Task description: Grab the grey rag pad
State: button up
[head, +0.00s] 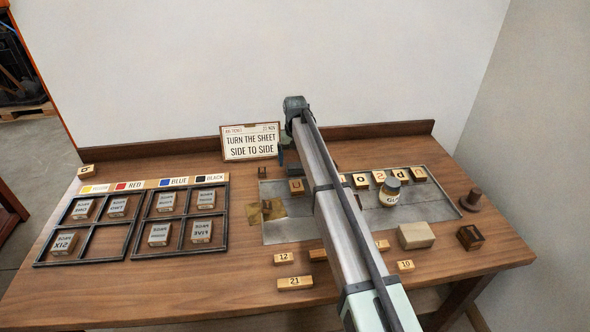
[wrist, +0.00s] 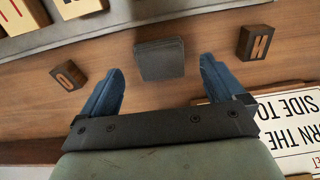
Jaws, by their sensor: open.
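The grey rag pad (wrist: 160,60) shows in the wrist view as a dark grey, squarish piece on the wooden bench. It lies centred in front of my gripper (wrist: 160,72), between the lines of its two blue fingers. The fingers are wide apart with nothing between them, and the pad appears just beyond their tips; I cannot tell the exact height gap.
Letter blocks stand on both sides of the pad: an O block (wrist: 68,76) and an N block (wrist: 253,42). A sign card (wrist: 285,130) is close by my right finger. The head view shows divided trays (head: 130,252), a glue jar (head: 389,193) and a beige block (head: 416,235).

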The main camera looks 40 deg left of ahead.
notch_tip(320, 180, down, 2)
jog(key=shift+f, duration=0.1)
jog(key=c, duration=1.1)
